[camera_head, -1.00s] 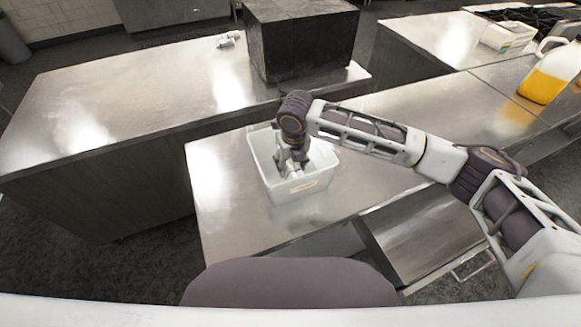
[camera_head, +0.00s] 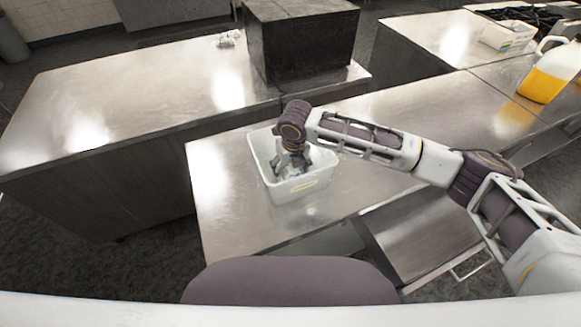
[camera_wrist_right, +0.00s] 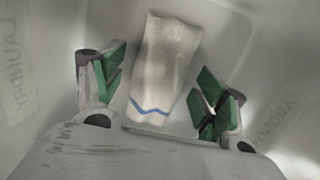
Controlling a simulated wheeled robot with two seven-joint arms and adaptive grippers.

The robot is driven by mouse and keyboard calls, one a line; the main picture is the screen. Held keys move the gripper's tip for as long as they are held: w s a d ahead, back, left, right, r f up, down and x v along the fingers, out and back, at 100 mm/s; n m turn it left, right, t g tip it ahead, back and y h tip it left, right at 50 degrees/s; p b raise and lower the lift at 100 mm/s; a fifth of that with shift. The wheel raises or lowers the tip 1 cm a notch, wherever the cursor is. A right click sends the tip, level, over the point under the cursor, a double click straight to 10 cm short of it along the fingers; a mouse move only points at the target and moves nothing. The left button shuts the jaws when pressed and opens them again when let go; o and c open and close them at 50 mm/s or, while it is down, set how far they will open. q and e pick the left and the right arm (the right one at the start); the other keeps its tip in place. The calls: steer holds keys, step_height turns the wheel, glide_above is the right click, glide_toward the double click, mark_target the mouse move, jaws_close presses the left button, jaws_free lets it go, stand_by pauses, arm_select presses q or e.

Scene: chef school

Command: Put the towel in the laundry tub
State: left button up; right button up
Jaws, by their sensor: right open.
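The white laundry tub (camera_head: 302,188) stands on the near steel counter in the head view. In the right wrist view its pale walls carry laundry labels (camera_wrist_right: 12,75). The towel (camera_wrist_right: 165,62), whitish with a blue stripe near one end, lies inside the tub in the wrist view. My right gripper (camera_head: 290,172) is down inside the tub. In the wrist view its green-padded fingers (camera_wrist_right: 160,90) are spread apart on either side of the towel, with gaps between. My left gripper is not in either view.
A black box (camera_head: 300,42) and a small whitish item (camera_head: 229,39) are on the back counter. A jug of orange liquid (camera_head: 545,75) stands at the far right. The counter (camera_head: 222,205) left of the tub is bare.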

mark_target(292, 171)
step_height(292, 171, up, 12)
steer(key=s+b, duration=0.1)
steer(key=shift+s+d, duration=0.3)
steer(key=shift+d, duration=0.05)
stand_by(0.6)
steer(key=shift+a, duration=0.1)
stand_by(0.6)
